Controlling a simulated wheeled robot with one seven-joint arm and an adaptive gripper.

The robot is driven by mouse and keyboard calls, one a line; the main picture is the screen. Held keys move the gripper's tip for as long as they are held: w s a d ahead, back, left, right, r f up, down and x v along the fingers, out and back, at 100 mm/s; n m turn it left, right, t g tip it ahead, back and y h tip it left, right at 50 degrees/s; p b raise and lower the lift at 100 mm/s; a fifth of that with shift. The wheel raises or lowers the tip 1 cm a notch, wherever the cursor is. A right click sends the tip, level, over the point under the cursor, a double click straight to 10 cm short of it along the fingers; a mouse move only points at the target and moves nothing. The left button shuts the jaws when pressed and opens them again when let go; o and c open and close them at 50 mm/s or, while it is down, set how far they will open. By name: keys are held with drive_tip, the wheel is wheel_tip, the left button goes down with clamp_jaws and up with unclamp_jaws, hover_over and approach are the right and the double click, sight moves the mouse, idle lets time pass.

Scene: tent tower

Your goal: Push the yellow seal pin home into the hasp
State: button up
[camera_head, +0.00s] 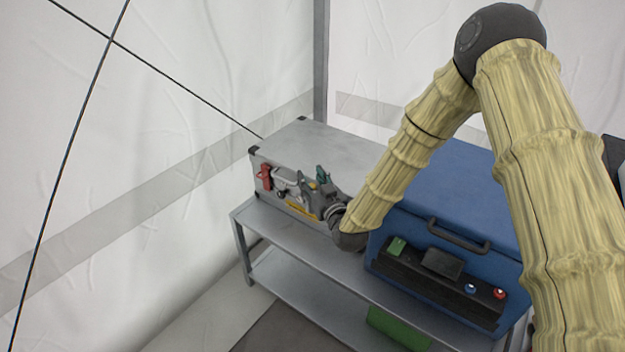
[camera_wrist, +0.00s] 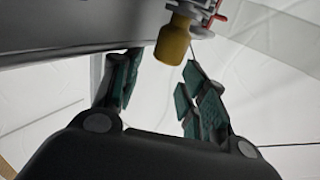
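The yellow seal pin (camera_wrist: 173,40) shows in the wrist view as a short, thick cylinder at the grey metal hasp (camera_wrist: 185,10) on a grey case. How deep it sits is hard to tell. In the head view a small yellow spot (camera_head: 312,185) that may be the pin shows by my gripper. My gripper (camera_wrist: 161,65) has its two teal-padded fingers apart with an empty gap between them. The pin lies just beyond the fingertips, apparently untouched. In the head view my gripper (camera_head: 322,187) is at the case's front and partly covers the hasp area.
The grey case (camera_head: 325,140) stands on a metal shelf unit (camera_head: 300,247). A red part (camera_head: 265,176) is on its front, left of my gripper. A blue box (camera_head: 455,185) with a black handle stands close on the right. White tent walls (camera_head: 150,110) lie behind and left.

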drive_tip(key=shift+s+d+f, duration=0.1)
drive_tip(key=shift+d+f, duration=0.05)
drive_tip(key=shift+s+d, duration=0.1)
drive_tip(key=shift+s, duration=0.1)
drive_tip(key=v, duration=1.1)
drive_tip(key=shift+s, duration=0.2)
